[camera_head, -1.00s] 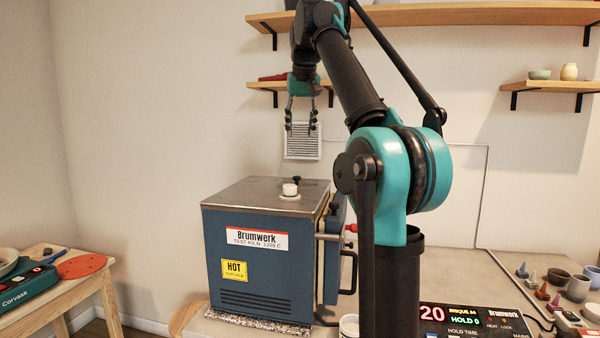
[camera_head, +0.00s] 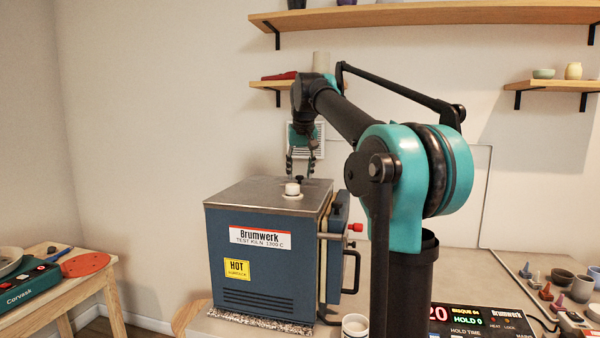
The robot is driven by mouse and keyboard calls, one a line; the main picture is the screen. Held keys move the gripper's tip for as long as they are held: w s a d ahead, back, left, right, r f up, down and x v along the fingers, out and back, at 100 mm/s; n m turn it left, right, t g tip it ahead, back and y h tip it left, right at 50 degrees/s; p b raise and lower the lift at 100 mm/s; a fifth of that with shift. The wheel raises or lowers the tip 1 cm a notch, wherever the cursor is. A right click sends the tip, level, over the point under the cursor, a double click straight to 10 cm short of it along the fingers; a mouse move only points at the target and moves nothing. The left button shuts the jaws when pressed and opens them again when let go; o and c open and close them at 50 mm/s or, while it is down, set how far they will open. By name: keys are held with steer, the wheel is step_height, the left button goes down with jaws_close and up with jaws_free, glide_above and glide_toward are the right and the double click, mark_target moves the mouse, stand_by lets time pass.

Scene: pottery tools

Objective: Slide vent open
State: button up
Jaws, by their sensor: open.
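The blue kiln (camera_head: 262,265) stands on the bench with a grey metal top (camera_head: 245,193). On the top is a round white plug (camera_head: 292,188) on a pale plate, and behind it a small dark knob (camera_head: 299,179), likely the vent's slider. My gripper (camera_head: 301,171) is open and empty, pointing down, with its fingers on either side above the dark knob. I cannot tell whether the fingers touch it or stand behind it.
A white wall grille (camera_head: 318,149) is behind my gripper. Wooden shelves (camera_head: 420,14) are above. A red-tipped handle (camera_head: 355,227) sticks out at the kiln's right side.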

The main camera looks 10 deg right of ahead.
steer(key=shift+f, duration=0.15)
steer(key=shift+c, duration=0.3)
jaws_close()
steer(key=shift+d, duration=0.1)
steer(key=shift+s+d, duration=0.25)
steer(key=shift+d, duration=0.4)
steer(key=shift+s+d, duration=0.3)
steer(key=shift+d, duration=0.4)
steer(key=shift+s+d, duration=0.25)
steer(key=shift+d, duration=0.4)
steer(key=shift+o, duration=0.3)
jaws_free()
steer(key=shift+d, duration=0.1)
